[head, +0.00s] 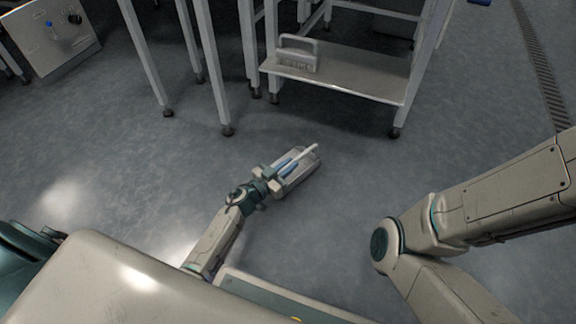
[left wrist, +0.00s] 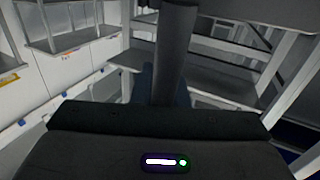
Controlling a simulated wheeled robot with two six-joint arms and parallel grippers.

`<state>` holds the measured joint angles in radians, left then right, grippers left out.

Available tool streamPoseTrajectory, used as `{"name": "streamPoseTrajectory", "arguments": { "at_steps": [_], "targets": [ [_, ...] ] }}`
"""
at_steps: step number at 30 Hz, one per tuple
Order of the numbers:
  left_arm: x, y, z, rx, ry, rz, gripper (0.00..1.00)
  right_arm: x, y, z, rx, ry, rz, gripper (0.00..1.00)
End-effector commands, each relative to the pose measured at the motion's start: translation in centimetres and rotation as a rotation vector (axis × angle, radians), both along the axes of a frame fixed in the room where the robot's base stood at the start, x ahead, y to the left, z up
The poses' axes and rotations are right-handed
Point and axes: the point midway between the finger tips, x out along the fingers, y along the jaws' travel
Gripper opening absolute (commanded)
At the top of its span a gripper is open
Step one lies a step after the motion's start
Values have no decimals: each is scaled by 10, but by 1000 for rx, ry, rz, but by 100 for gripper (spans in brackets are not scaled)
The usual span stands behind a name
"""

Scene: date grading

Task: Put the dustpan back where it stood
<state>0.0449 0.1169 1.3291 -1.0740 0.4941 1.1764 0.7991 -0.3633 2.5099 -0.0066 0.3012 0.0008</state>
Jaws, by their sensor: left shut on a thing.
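The dustpan (head: 298,182) is a pale pan with a light handle and blue parts, low over the grey floor in the middle of the head view. My left gripper (head: 275,175) is shut on it at the end nearer me. Whether the pan touches the floor cannot be told. In the left wrist view a dark upright bar stands in the middle; I cannot tell whether it is part of the dustpan. My right arm shows at the right of the head view, but its gripper is out of view.
A pale box with knobs (head: 50,38) is at the upper left. A drain grate (head: 540,70) runs at the right. The floor around the dustpan is clear.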

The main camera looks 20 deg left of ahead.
Motion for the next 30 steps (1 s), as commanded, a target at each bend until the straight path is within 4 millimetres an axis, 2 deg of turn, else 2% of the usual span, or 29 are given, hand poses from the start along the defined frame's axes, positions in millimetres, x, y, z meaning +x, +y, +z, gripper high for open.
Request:
{"name": "streamPoseTrajectory", "arguments": {
  "at_steps": [9, 10, 13, 23, 26, 30],
  "targets": [
    [1, 0, -6, 0, -2, -1, 0, 0, 0, -4, -1, -1, -1, 35],
    [1, 0, -5, 0, -2, -1, 19, 0, 0, -3, -1, -1, -1, 35],
    [0, 0, -5, 0, -2, 0, 39, 0, 0, -3, -1, -1, -1, 35],
    [-2, 1, -6, 0, 1, 0, 39, 0, 0, -1, -2, -1, -1, 35],
    [-12, 6, -5, 1, 3, 0, 39, 0, 0, 5, -2, -1, -2, 35],
    [-36, 16, -3, 2, 4, -1, 39, 0, 0, 18, -2, -1, -2, 35]
  ]
}}
